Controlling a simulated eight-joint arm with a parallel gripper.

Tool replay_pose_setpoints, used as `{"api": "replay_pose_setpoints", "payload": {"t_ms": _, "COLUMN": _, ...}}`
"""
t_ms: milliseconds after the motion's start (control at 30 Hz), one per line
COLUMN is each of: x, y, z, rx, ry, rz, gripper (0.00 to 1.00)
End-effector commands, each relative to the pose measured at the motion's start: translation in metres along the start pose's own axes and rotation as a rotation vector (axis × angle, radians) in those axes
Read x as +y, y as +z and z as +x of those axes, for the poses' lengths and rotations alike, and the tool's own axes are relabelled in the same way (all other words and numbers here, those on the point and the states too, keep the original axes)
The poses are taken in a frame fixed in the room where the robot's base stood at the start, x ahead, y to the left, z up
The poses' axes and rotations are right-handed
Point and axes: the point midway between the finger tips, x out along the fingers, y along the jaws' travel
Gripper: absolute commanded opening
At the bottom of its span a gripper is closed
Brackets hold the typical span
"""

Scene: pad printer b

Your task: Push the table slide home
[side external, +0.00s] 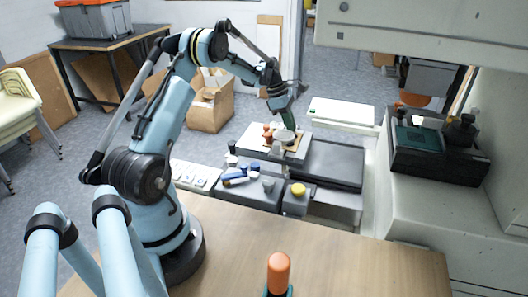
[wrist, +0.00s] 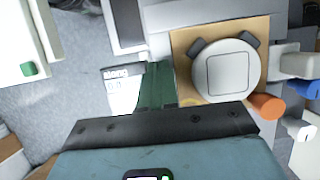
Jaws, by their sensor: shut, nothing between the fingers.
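The table slide (side external: 253,138) is a light grey plate carrying a tan board and a round white part, in the middle of the side external view. It lies toward the left end of a dark flat bed (side external: 332,165), whose right part is bare. In the wrist view the tan board (wrist: 181,42) holds the round white part (wrist: 218,72), with a square outline on top. My gripper (side external: 290,121) points down at the slide, close to the board. Its green fingers (wrist: 157,78) are shut and empty, beside the board's left edge. I cannot tell whether they touch the slide.
An orange knob (wrist: 266,106) sticks out by the board. Small blue and grey items (side external: 240,175) and a yellow-capped block (side external: 298,190) stand in front. A white tray (side external: 342,111) lies behind the bed. The machine housing (side external: 430,30) overhangs at right. The wooden tabletop in front is mostly clear.

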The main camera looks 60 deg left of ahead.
Motion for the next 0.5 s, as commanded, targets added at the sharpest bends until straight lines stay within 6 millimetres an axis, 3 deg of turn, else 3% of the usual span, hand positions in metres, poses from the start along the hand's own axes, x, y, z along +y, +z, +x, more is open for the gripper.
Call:
{"api": "replay_pose_setpoints", "payload": {"t_ms": 267, "x": 0.0, "y": 0.03, "z": 0.012, "rx": -0.001, "ry": -0.002, "rz": 0.004, "gripper": 0.0}}
{"api": "replay_pose_setpoints", "payload": {"t_ms": 500, "x": -0.001, "y": 0.08, "z": 0.032, "rx": 0.0, "ry": -0.002, "rz": 0.006, "gripper": 0.0}}
